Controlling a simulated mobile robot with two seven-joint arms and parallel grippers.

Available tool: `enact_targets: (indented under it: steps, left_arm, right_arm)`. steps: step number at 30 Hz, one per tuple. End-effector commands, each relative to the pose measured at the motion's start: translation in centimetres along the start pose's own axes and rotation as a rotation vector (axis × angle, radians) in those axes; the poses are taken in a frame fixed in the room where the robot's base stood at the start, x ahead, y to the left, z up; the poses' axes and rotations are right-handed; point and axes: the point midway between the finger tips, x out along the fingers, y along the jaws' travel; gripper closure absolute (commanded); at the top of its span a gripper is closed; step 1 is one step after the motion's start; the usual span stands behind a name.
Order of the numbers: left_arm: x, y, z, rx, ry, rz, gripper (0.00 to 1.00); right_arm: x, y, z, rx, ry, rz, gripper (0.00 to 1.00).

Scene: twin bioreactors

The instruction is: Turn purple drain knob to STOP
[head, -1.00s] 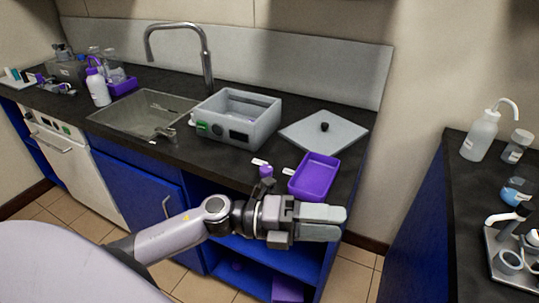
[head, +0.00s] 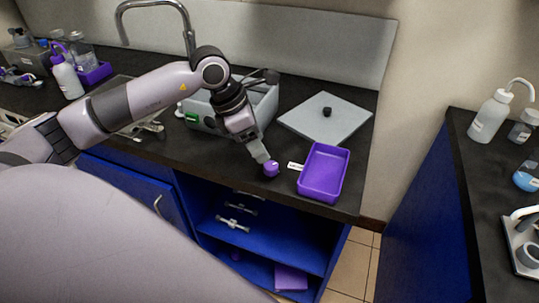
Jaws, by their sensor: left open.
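The purple drain knob (head: 271,169) is at the front edge of the dark counter, left of a purple tray. My left gripper (head: 262,156) is directed down at the knob from above left, and its fingertips are at or just above the knob's top. It is open, but its fingers overlap in this view, and I cannot tell whether they touch the knob. A small white label (head: 295,166) sits right of the knob, its text too small to read. A second label by the knob is hidden behind my gripper. My right gripper is not in view.
The purple tray (head: 323,174) stands close to the right of the knob. A grey box-shaped bath (head: 262,105) is behind my left arm, with its lid (head: 326,117) lying to the right. Blue open shelves (head: 265,232) are below the counter.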

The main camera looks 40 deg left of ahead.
Motion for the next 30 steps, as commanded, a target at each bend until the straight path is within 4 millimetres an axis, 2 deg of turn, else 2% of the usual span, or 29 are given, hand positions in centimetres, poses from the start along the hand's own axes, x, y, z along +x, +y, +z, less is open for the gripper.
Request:
enact_targets:
  steps: [15,25,26,30]
  left_arm:
    - [6.4,0.0,0.0,0.0,0.003,0.0,0.37]
    - [7.0,0.1,-0.1,0.0,0.002,0.002,0.37]
    - [7.0,0.0,-0.1,0.0,0.002,0.002,0.4]
    - [7.0,0.0,-0.1,0.0,0.002,0.002,0.86]
  right_arm:
    - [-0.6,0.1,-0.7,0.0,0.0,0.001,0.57]
    - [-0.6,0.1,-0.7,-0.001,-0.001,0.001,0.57]
    - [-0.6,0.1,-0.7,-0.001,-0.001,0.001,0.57]
    - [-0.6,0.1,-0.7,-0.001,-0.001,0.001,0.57]
